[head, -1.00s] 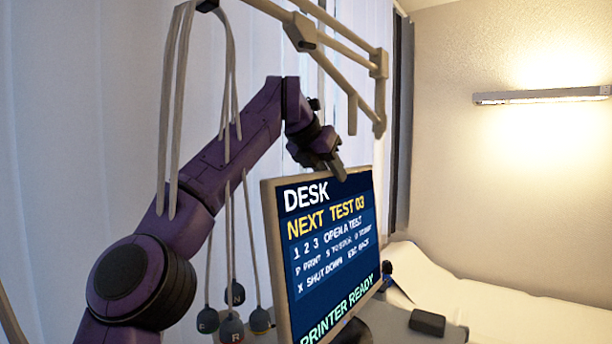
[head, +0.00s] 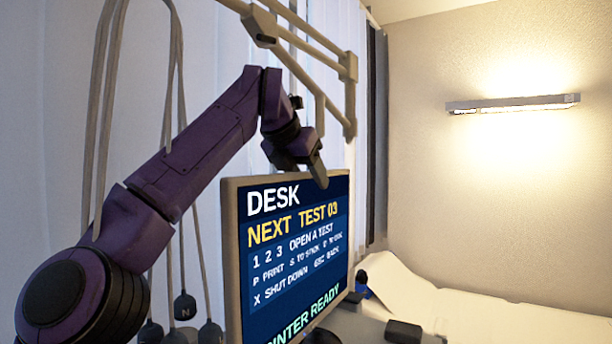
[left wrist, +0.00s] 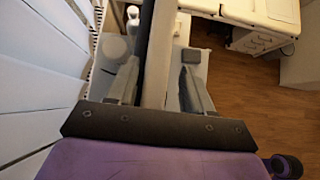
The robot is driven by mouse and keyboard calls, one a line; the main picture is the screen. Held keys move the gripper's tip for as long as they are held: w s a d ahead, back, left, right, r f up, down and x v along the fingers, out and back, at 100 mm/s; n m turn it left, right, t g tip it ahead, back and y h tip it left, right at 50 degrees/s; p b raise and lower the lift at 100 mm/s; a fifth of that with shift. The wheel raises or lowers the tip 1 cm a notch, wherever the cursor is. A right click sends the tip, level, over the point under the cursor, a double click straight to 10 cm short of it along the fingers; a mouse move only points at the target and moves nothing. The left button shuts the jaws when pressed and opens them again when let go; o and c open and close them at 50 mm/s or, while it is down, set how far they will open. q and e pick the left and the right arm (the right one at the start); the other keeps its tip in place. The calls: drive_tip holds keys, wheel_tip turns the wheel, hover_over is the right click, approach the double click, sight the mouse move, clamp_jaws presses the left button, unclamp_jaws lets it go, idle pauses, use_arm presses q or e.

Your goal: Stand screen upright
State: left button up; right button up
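The screen (head: 290,255) stands at the middle of the head view, its lit blue face toward me and angled to the right. It looks close to upright; its foot is below the picture. My left gripper (head: 312,172) is at its top edge, right of the middle, with one finger showing before the face. The fingers are apart, and a pale strip shows between the band and the right finger. My right gripper is not in view.
Weights on cords (head: 184,306) hang left of the screen, beside my arm. A pale pipe frame (head: 290,38) is above. A small black box (head: 403,331) lies on the grey desk at right. A white-covered bed (head: 480,305) stands behind, below a wall lamp (head: 512,103).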

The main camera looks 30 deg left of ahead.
use_arm(q)
drive_tip(key=p+v, duration=0.1)
drive_tip(key=v, duration=0.9)
drive_tip(key=shift+s+r+p, duration=0.25)
drive_tip(key=shift+p, duration=0.1)
drive_tip(key=shift+w, duration=0.1)
drive_tip(key=shift+f, duration=0.1)
